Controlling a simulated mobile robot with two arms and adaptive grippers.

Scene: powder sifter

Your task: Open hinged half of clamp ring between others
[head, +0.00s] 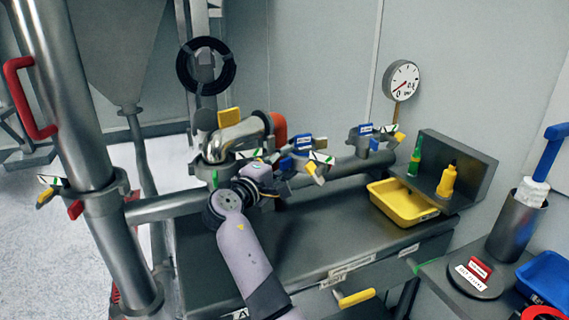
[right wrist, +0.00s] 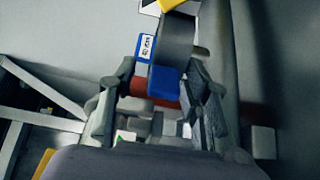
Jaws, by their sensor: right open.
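The middle clamp ring (head: 300,160) sits on the horizontal pipe between two other clamp rings. It has a blue part, a label and a yellow-tipped lever. My right gripper (head: 280,172) is close beside it, partly hidden by my own wrist. In the right wrist view, the open fingers (right wrist: 157,112) stand on either side of a blue-ended grey part (right wrist: 166,82) of a clamp, with a labelled plate beside it. Whether they touch it I cannot tell. One neighbouring clamp ring (head: 215,168) is left of it, another (head: 368,137) is right of it. My left gripper is not in view.
A further clamp (head: 105,195) is on the vertical pipe at the left. A yellow tray (head: 402,213) and a shelf with a green and a yellow bottle (head: 447,181) stand at the right. A pressure gauge (head: 402,79) is behind.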

